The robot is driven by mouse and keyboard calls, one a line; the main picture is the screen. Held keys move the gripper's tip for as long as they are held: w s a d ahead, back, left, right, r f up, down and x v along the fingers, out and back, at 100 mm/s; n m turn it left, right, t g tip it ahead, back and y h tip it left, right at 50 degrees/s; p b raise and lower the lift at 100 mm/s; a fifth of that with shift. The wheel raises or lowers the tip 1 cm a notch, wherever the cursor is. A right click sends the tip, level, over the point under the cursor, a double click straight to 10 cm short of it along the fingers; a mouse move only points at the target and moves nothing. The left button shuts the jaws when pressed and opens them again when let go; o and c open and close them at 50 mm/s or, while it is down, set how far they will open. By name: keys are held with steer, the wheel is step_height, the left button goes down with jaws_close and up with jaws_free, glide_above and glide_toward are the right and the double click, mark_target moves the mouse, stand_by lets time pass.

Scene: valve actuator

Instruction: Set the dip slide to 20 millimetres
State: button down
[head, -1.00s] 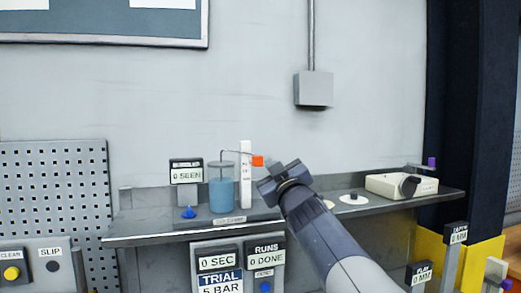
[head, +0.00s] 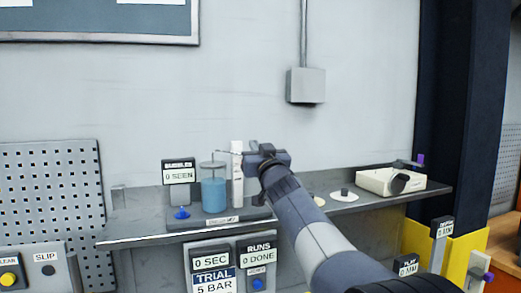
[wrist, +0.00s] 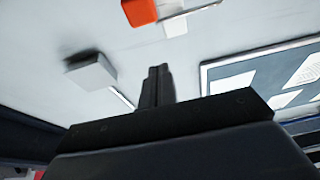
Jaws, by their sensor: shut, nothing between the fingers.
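A white upright scale (head: 237,175) stands on the shelf, right of a jar of blue liquid (head: 214,194). A thin rod runs over the jar towards the scale. An orange block (wrist: 139,12) shows at the top edge of the wrist view, beside a white piece (wrist: 175,25) and a thin bar; in the head view my gripper hides it. My gripper (head: 254,147) is at the upper right of the scale. Its fingers (wrist: 158,78) are together and empty in the wrist view, apart from the orange block in the picture. The scale's marks are too small to read.
A "0 SEEN" display (head: 178,171) and a blue knob (head: 181,212) stand left of the jar. A cream tray (head: 385,182) and a white disc (head: 344,196) are on the right of the shelf (head: 125,238). A grey wall box (head: 306,86) is above.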

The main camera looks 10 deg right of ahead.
steer(key=shift+w+a+f, duration=0.2)
steer(key=shift+w+f, duration=0.55)
steer(key=shift+w, duration=0.1)
steer(key=shift+w+a+f, duration=0.15)
steer(key=shift+w+f, duration=0.55)
steer(key=shift+w, duration=0.1)
steer(key=shift+f+b, duration=0.4)
steer(key=shift+f, duration=0.15)
